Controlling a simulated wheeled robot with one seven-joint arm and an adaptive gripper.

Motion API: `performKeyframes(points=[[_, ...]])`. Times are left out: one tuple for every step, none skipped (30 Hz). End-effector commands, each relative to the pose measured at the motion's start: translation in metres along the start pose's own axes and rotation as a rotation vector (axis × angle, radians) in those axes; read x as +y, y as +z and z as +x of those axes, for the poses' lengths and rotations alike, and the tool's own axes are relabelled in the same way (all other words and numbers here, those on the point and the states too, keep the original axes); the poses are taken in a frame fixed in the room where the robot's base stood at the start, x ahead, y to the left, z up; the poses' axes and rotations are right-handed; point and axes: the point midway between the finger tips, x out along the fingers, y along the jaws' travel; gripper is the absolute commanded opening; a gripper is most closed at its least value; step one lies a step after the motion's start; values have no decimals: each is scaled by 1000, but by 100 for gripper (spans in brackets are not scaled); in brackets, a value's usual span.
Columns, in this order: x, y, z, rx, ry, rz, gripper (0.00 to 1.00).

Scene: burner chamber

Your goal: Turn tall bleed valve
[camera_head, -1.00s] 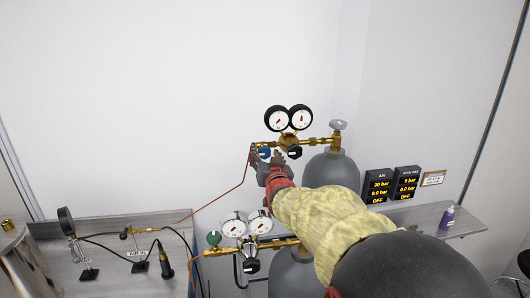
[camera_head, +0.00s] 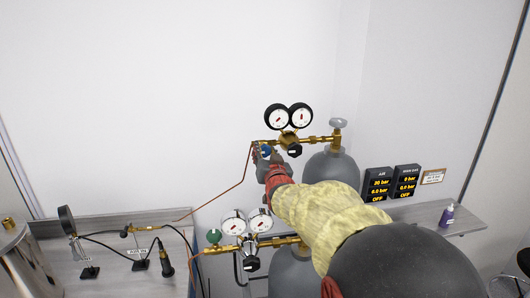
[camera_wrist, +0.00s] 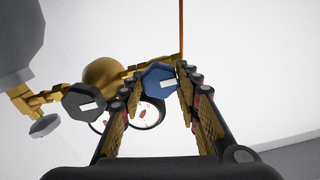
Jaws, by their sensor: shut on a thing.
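The tall bleed valve is a blue knob (camera_head: 265,150) with a white mark, at the left end of the upper brass regulator (camera_head: 290,138). In the wrist view the blue knob (camera_wrist: 160,79) sits between the tips of my gripper (camera_wrist: 159,90). My gripper (camera_head: 271,162) is shut on this knob, its fingers on either side. The regulator's black knob (camera_head: 294,150) is just right of it and also shows in the wrist view (camera_wrist: 84,103). My arm hides part of the area below the valve.
Twin gauges (camera_head: 289,117) stand above the regulator, beside the tall grey cylinder (camera_head: 330,167). A copper tube (camera_head: 235,187) runs left from the valve. A lower regulator with a green knob (camera_head: 214,236) lies below. Displays (camera_head: 392,184) and a purple bottle (camera_head: 447,215) are at right.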

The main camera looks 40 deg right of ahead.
Motion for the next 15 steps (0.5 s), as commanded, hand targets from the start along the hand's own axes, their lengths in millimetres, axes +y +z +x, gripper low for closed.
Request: performKeyframes(points=[[0,0,0,0,0,0,14],[0,0,0,0,0,0,13],[0,0,0,0,0,0,10],[0,0,0,0,0,0,9],[0,0,0,0,0,0,7],[0,0,0,0,0,0,7],[0,0,0,0,0,-1,7],[0,0,0,0,0,-2,7],[0,0,0,0,0,-5,7],[0,0,0,0,0,-9,7],[0,1,0,1,0,-14,7],[0,1,0,1,0,-22,7],[0,1,0,2,0,-29,7],[0,1,0,2,-1,-39,7],[0,2,0,3,-1,-55,7]])
